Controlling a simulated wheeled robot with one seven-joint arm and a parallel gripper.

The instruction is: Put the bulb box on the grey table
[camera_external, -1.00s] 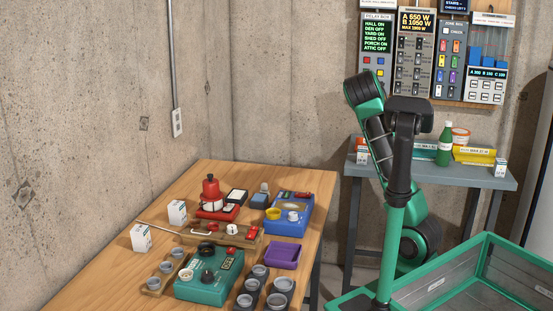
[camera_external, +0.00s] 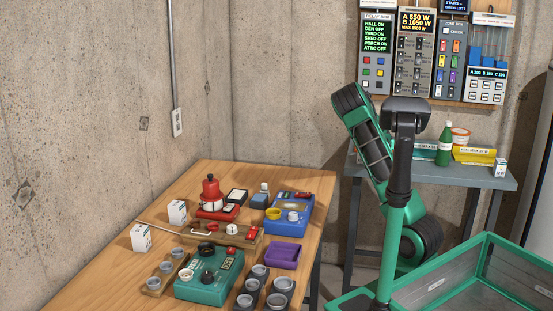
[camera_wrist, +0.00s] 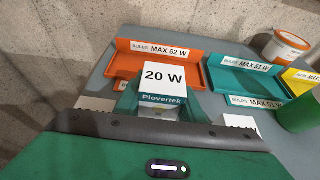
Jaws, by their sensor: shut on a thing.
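The bulb box (camera_wrist: 163,84), white with a teal band, reads "20 W Plovertek" in the wrist view. My gripper (camera_wrist: 160,104) is shut on it, with green fingers at its sides. The box is over the grey table (camera_wrist: 100,88), near the front of an orange tray; I cannot tell if its base touches the tabletop. In the external view the grey table (camera_external: 440,174) stands at the back right. My arm rises in front of its left part and hides my gripper and the held box there.
On the grey table are an orange tray (camera_wrist: 188,64), a teal tray (camera_wrist: 235,78), a yellow tray (camera_wrist: 300,78), an orange-white tub (camera_wrist: 285,46) and a green bottle (camera_external: 445,144). Another white box (camera_external: 500,168) stands at its right end. A cluttered wooden table (camera_external: 110,250) is at left.

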